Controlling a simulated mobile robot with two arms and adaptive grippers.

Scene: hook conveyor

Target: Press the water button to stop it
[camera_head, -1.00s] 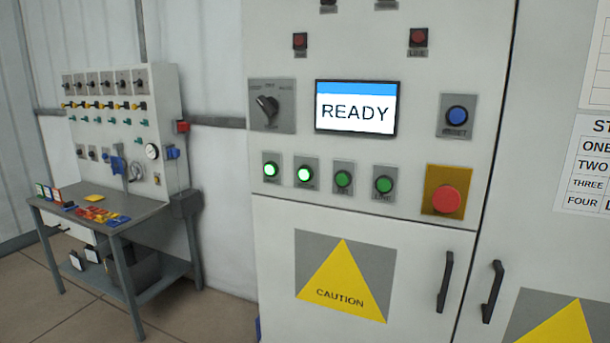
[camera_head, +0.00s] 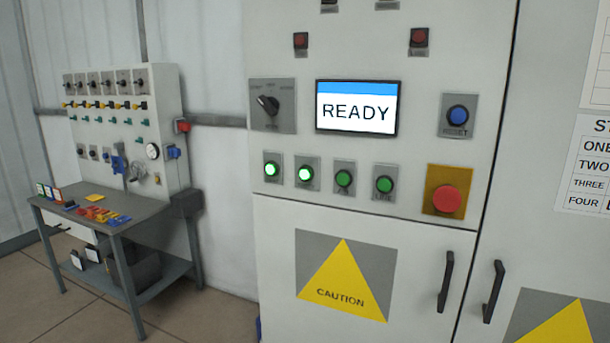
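A control cabinet carries a row of green buttons below a display (camera_head: 357,107) that reads READY. The first button from the left (camera_head: 271,169) and the second button (camera_head: 305,174) are lit bright green. The third button (camera_head: 344,178) and the fourth button (camera_head: 384,184) are darker green and look unlit. The small labels under the green buttons are too blurred to read, so I cannot tell which is the water button. Neither of my grippers is in view.
The cabinet also has a rotary knob (camera_head: 267,105), a blue reset button (camera_head: 457,114) and a large red button (camera_head: 446,199) on a yellow plate. A workbench (camera_head: 150,222) with coloured items and a valve panel (camera_head: 125,130) stands at the left. Open floor shows at lower left.

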